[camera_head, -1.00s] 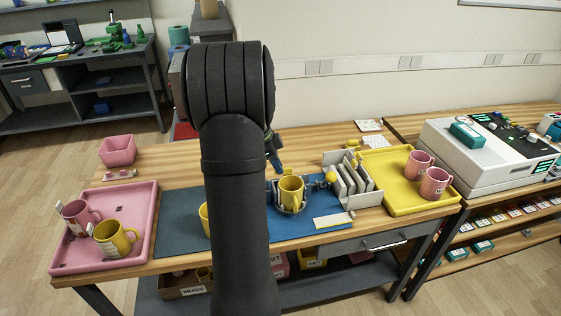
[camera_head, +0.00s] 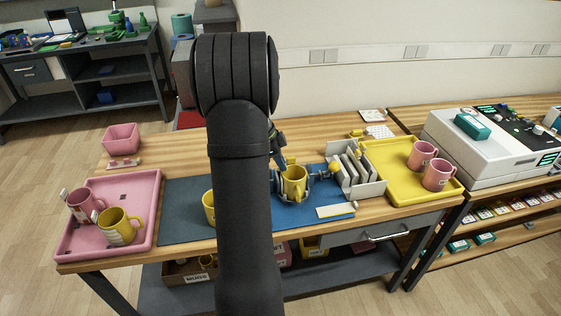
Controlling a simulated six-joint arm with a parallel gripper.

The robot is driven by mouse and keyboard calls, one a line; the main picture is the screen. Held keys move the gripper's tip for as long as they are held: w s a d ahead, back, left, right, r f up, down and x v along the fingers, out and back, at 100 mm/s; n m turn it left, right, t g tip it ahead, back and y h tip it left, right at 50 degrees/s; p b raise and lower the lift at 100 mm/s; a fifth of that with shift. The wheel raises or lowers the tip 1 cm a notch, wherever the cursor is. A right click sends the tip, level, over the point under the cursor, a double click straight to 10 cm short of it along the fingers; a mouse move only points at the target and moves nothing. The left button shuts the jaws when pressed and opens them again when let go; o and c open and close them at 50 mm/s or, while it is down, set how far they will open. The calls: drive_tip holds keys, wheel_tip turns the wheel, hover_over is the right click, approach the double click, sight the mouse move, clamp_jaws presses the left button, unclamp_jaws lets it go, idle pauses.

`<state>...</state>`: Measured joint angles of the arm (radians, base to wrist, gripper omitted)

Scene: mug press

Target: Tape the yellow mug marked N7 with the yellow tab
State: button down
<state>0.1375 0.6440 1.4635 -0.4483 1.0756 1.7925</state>
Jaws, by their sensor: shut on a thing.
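A yellow mug (camera_head: 294,184) stands upright in a metal holder on the blue mat (camera_head: 180,218). Another yellow mug (camera_head: 208,207) stands on the mat, partly hidden behind my arm. A third yellow mug (camera_head: 117,227), with pale bands, is in the pink tray (camera_head: 148,190). No N7 mark is legible on any of them. My gripper (camera_head: 281,158) is just above the back rim of the mug in the holder, partly behind my arm. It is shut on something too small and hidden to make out. I cannot pick out the yellow tab for certain.
A yellow ball-shaped knob (camera_head: 334,168) is beside the holder. A grey rack (camera_head: 371,186) with upright plates stands to its right. A yellow tray (camera_head: 410,194) holds two pink mugs. A pink mug (camera_head: 83,206) is in the pink tray. A pale yellow-edged block (camera_head: 336,211) lies at the mat's front.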

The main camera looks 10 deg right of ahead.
drive_tip(key=shift+f, duration=0.55)
idle(1.3)
drive_tip(key=c, duration=1.4)
unclamp_jaws()
drive_tip(key=shift+c, duration=0.2)
drive_tip(key=shift+r, duration=0.15)
drive_tip(key=s+v, duration=0.1)
drive_tip(key=v, duration=1.6)
drive_tip(key=shift+w, duration=0.5)
drive_tip(key=shift+a, duration=0.1)
drive_tip(key=x, duration=1.7)
